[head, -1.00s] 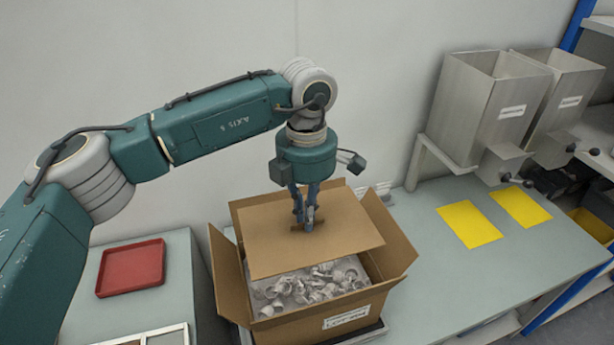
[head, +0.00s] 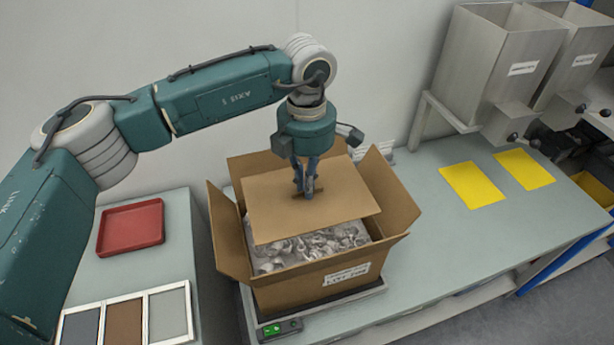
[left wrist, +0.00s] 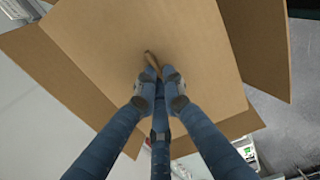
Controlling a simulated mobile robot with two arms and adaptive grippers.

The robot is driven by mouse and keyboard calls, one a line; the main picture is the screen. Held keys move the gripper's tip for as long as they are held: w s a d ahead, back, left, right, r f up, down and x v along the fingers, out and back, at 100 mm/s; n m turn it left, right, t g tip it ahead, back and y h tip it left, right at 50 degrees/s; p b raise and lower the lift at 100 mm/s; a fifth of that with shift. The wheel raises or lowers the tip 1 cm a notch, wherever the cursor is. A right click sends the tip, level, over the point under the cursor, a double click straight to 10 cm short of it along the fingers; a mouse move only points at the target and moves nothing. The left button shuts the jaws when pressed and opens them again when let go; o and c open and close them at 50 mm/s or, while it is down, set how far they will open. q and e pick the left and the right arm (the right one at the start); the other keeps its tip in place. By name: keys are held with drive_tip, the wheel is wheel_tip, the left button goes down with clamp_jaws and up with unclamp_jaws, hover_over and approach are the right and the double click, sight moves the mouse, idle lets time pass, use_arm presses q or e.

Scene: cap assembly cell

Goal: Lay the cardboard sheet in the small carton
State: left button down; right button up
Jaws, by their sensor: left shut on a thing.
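The sheet is over the open small carton (head: 305,290), whose flaps stand outward. Grey-white caps (head: 320,247) show inside the carton in front of the sheet's near edge; the sheet hides the rest. My right gripper is not in view.
The carton stands on a scale with a lit green display (head: 272,329). A red tray (head: 131,227) and a framed panel (head: 126,318) lie on the left table. Yellow mats (head: 472,185) lie on the right bench beneath metal hoppers (head: 497,70).

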use_arm(q)
drive_tip(key=shift+s+f, duration=0.1)
drive_tip(key=shift+f, duration=0.5)
wheel_tip(320, 180, down, 4)
drive_tip(key=b, duration=0.4)
drive_tip(key=shift+f, duration=0.25)
wheel_tip(320, 180, down, 3)
drive_tip(key=b, duration=0.3)
drive_tip(key=shift+f, duration=0.2)
drive_tip(key=shift+f+b, duration=0.95)
drive_tip(key=shift+b, duration=0.1)
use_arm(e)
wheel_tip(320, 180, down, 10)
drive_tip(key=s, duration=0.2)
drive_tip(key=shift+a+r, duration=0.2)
use_arm(q)
drive_tip(key=c, duration=1.8)
unclamp_jaws()
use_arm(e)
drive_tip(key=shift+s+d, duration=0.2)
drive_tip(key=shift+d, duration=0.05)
